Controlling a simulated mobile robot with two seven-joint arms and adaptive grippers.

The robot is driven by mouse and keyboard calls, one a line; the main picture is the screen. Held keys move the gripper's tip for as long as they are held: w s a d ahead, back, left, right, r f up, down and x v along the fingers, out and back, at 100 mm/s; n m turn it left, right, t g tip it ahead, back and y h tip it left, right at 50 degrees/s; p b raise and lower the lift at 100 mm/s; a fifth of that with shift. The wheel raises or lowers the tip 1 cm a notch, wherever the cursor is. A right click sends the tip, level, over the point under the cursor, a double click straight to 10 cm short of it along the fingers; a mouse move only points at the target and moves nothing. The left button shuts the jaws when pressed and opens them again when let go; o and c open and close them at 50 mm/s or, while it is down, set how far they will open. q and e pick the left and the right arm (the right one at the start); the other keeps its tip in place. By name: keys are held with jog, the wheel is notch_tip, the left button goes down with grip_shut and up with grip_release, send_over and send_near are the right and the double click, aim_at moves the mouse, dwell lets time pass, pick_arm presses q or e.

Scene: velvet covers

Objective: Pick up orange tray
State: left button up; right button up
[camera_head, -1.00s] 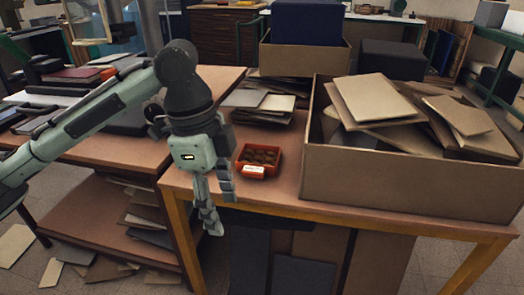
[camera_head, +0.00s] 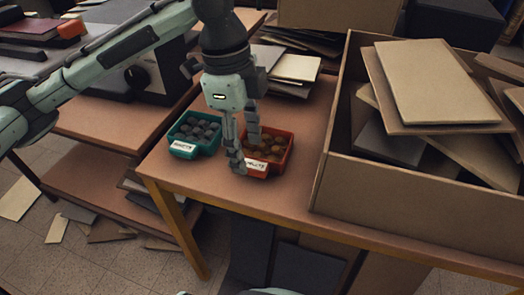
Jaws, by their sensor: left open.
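The orange tray (camera_head: 286,157) stands on the wooden table, left of the large cardboard box. It holds small brown pieces and has a white label on its front. My left gripper (camera_head: 240,158) points down at the tray's left side, its fingers apart and covering part of the tray. I cannot tell whether the fingers touch it. My right gripper is not in view.
A teal tray (camera_head: 183,153) with grey pieces stands just left of the orange tray. The large cardboard box (camera_head: 400,205) full of boards blocks the right side. A stack of boards (camera_head: 297,67) lies behind. The table's front edge (camera_head: 255,207) is clear.

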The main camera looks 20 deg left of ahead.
aim_at(253, 163)
pick_arm(q)
jog(key=f, duration=0.2)
jog(key=d+f, duration=0.1)
jog(key=f, duration=0.1)
jog(key=shift+w+f+b, duration=0.1)
jog(key=shift+f+b, duration=0.2)
jog(key=shift+b, duration=0.05)
grip_shut()
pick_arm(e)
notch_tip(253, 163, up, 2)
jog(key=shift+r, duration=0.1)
